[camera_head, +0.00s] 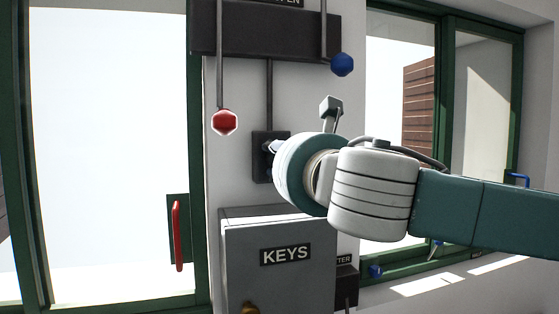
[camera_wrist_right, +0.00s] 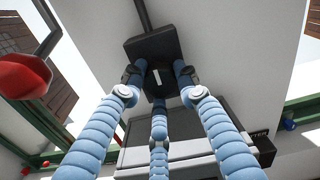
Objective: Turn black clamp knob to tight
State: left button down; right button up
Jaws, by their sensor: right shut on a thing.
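The black clamp knob (camera_wrist_right: 153,88), with a short white mark on its face, sits on a black wall box in the right wrist view. The blue fingers of my right gripper (camera_wrist_right: 158,84) are closed around the knob from several sides. In the head view my right gripper (camera_head: 271,158) is at the black box (camera_head: 259,150), and its wrist hides the knob. My left gripper is not in view.
A grey KEYS box (camera_head: 262,278) juts out just below. A red knob (camera_head: 224,122) and a blue knob (camera_head: 342,64) hang on rods from a dark bar (camera_head: 265,32) above. A grey lever (camera_head: 331,108) stands behind my wrist. Green-framed windows flank the wall.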

jog(key=shift+r+m, duration=0.2)
jog(key=shift+m, duration=0.2)
jog(key=m+b, duration=0.3)
jog(key=m, duration=0.4)
jog(key=m+b, duration=0.3)
jog(key=m, duration=0.5)
jog(key=m+b, duration=0.3)
jog(key=m, duration=0.4)
jog(key=shift+d+f+m, duration=0.1)
jog(key=shift+f+m, duration=0.15)
jog(key=shift+m, duration=0.05)
jog(key=shift+w, duration=0.1)
jog(key=o, duration=0.9)
jog(key=shift+o, duration=1.3)
jog(key=shift+d, duration=0.2)
